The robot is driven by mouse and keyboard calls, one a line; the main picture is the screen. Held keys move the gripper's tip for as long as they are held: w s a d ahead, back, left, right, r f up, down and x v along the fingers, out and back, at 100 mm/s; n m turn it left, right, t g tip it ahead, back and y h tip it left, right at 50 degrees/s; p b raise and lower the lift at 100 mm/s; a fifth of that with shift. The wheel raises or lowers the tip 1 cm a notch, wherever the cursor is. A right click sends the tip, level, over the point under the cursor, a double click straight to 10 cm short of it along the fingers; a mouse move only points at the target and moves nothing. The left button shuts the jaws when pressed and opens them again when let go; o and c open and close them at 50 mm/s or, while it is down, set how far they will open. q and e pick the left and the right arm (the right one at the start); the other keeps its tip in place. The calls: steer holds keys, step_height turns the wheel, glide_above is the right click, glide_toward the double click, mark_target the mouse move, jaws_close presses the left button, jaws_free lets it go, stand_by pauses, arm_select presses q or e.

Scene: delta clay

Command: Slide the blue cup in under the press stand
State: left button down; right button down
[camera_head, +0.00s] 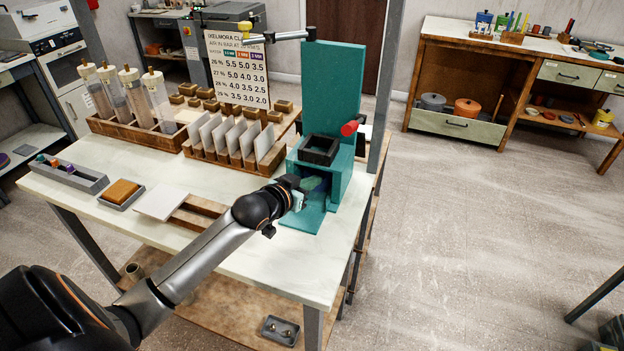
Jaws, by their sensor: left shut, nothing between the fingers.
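The teal press stand (332,95) stands at the right end of the white table, with a tall back plate, a black square frame (319,150) on top and an opening below. A dark blue shape (314,183), which looks like the blue cup, shows inside this opening above the teal base plate (303,219). Its outline is small and partly hidden, so how deep it sits is hard to tell. My left gripper (298,198) is shut at the front left of the opening, close to the blue shape; contact cannot be made out. My right gripper is out of view.
A wooden rack of white tiles (235,145) and a number chart (237,68) stand left of the press. A red-ended lever (349,128) sticks out at its right. A white tile (161,201), an orange block (122,191) and a grey tray (68,175) lie at the left.

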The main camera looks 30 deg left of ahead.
arm_select(q)
steer(key=shift+w+f, duration=0.15)
steer(key=shift+f, duration=0.05)
steer(key=shift+r+p, duration=0.85)
steer(key=shift+p, duration=0.3)
steer(key=shift+w+a, duration=0.1)
steer(key=s+b, duration=0.1)
steer(key=s, duration=0.9)
steer(key=shift+s+f, duration=0.1)
steer(key=shift+s, duration=1)
